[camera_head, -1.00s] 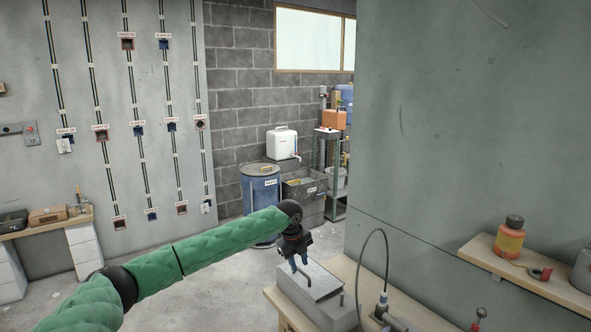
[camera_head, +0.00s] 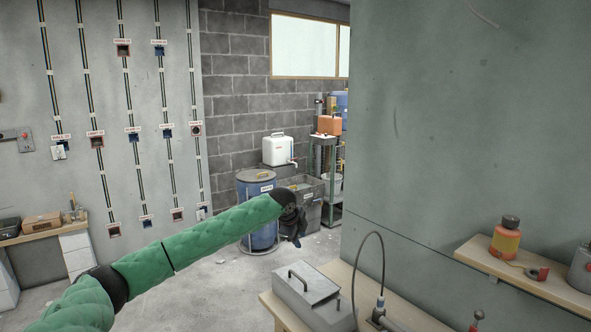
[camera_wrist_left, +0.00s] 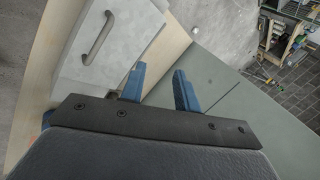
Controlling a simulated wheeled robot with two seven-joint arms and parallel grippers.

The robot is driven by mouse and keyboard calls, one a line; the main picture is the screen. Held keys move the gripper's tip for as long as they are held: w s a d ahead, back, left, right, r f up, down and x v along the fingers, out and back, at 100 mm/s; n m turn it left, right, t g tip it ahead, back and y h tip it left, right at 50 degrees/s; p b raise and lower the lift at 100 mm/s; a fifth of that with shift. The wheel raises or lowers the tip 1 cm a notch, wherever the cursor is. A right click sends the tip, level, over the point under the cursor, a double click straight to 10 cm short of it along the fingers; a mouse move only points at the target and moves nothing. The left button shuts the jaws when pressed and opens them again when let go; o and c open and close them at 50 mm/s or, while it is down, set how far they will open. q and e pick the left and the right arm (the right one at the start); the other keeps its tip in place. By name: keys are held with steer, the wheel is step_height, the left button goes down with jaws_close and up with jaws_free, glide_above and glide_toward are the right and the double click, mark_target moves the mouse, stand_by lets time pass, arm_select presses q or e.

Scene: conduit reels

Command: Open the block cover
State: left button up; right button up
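A grey metal block (camera_head: 312,312) stands on the wooden bench at the lower middle of the head view. Its flat cover (camera_head: 316,289) has a dark bar handle (camera_head: 298,280) along its left part and looks closed. The cover (camera_wrist_left: 127,40) and its handle (camera_wrist_left: 98,33) also show at the upper left of the left wrist view. My left gripper (camera_head: 297,243) is beyond and above the block, apart from it. Its two blue fingers (camera_wrist_left: 160,69) are spread and empty in the wrist view. My right gripper is not in view.
A cable with a plug fitting (camera_head: 380,303) loops up from the bench (camera_head: 415,318) right of the block. A shelf (camera_head: 520,279) on the right wall holds an orange bottle (camera_head: 506,240). A blue drum (camera_head: 257,226) stands behind my left arm. Floor left of the bench is open.

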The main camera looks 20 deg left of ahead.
arm_select(q)
steer(key=w+a+r+n+t, duration=0.1)
steer(key=w+r+t, duration=0.1)
steer(key=r+t, duration=0.2)
steer(key=w+a+r+n+t+y, duration=0.1)
steer(key=w+a+r+t, duration=0.1)
steer(key=r, duration=0.8)
steer(key=w+a+r+n+t, duration=0.1)
steer(key=w+r+n+t, duration=0.1)
steer(key=w+r+t, duration=0.2)
steer(key=shift+a+r+t, duration=0.2)
steer(key=shift+r+t, duration=0.7)
steer(key=shift+r, duration=0.95)
